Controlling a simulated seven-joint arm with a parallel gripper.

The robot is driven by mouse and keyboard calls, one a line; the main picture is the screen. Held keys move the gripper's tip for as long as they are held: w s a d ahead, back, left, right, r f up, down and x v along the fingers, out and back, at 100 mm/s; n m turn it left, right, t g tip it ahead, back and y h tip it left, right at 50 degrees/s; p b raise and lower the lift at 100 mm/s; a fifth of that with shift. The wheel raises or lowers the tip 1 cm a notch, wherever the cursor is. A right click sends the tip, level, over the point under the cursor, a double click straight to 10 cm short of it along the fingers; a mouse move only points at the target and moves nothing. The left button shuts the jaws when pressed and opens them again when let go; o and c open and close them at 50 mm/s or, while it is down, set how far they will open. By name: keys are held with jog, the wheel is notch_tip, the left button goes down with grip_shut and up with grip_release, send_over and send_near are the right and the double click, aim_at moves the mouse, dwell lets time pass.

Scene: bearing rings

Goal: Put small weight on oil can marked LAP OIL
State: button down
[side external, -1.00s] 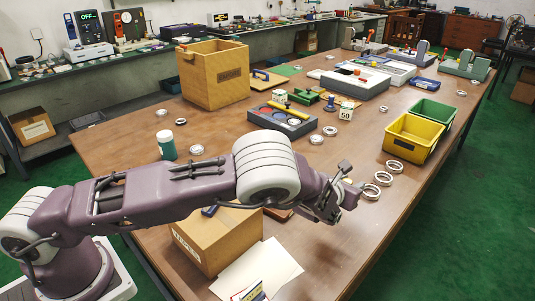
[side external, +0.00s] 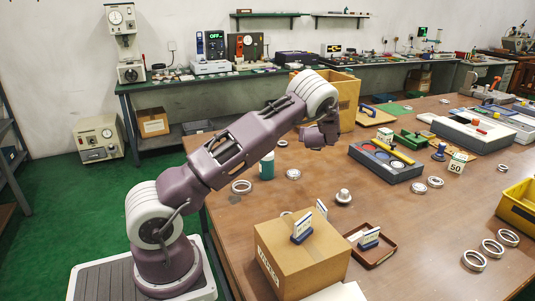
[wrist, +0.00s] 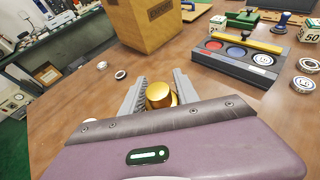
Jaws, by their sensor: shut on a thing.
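My gripper (side external: 318,138) is in the middle of the side view, above the table in front of the tall wooden box; its fingers are not clear there. In the wrist view my gripper (wrist: 160,82) is shut on a round gold-coloured weight (wrist: 158,95) with a knob on top, held between the two grey fingers. A teal can with a white top (side external: 267,166) stands upright on the table, left of my gripper in the side view and apart from it. Any lettering on it is too small to read. I do not see this can in the wrist view.
A silver knobbed piece (side external: 343,197) stands on the table nearer the camera. A cardboard box (side external: 300,262) and a brown tray (side external: 384,250) hold small cards. The wooden box (side external: 347,100) is a tall obstacle. Rings (side external: 241,186) lie scattered; bare table lies between.

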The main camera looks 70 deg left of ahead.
jog(key=s+a+r+n+g+y, duration=0.2)
jog(key=s+a+r+n+g, duration=0.1)
jog(key=s+a, duration=1.1)
jog(key=shift+g, duration=0.4)
jog(key=f, duration=0.3)
jog(key=a+f, duration=0.1)
jog(key=f, duration=0.5)
jog(key=shift+w+a+f, duration=0.3)
jog(key=shift+a+f, duration=0.05)
jog(key=shift+n, duration=0.3)
jog(key=shift+f, duration=0.2)
jog(key=c, duration=0.9)
grip_release()
